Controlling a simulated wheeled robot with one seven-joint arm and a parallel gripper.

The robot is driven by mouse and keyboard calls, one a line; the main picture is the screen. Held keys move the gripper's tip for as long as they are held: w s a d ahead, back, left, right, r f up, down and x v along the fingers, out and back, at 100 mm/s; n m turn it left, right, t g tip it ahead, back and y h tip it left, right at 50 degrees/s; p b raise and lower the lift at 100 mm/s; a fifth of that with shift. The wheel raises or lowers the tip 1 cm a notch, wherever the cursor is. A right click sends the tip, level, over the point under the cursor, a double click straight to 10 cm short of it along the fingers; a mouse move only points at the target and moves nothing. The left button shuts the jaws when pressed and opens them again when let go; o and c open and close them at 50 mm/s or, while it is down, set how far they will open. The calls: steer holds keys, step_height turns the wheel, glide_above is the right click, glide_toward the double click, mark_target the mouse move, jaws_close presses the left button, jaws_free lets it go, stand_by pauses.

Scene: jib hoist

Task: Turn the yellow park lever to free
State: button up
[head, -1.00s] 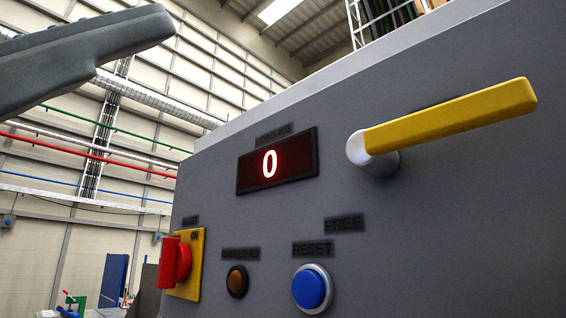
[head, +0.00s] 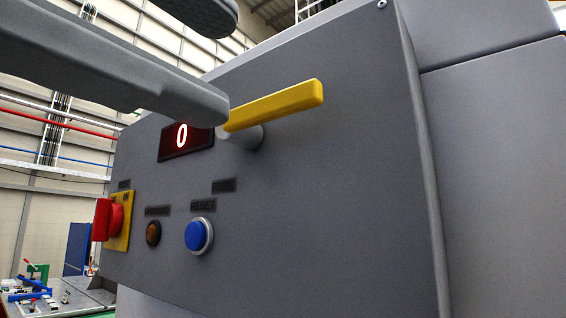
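The yellow park lever (head: 275,107) sticks out from the upper part of the grey panel in the head view. It points right and slightly up from its pale round hub (head: 247,138). A dark label (head: 223,186) sits below the hub; it read FREE in the earlier frame. My gripper (head: 225,62) comes in from the upper left with its two grey fingers apart and nothing between them. The lower finger's tip overlaps the hub end of the lever in the picture and hides part of it. I cannot tell whether they touch.
The panel (head: 340,180) also carries a red display reading 0 (head: 182,136), a red switch on a yellow plate (head: 106,220), an amber lamp (head: 153,233) and a blue reset button (head: 198,235). Right of the lever the panel face is clear up to its edge.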

mark_target(279, 102)
steer(key=p+x, duration=0.2)
steer(key=x, duration=0.5)
steer(key=shift+w+d+p, duration=0.3)
jaws_close()
stand_by(1.3)
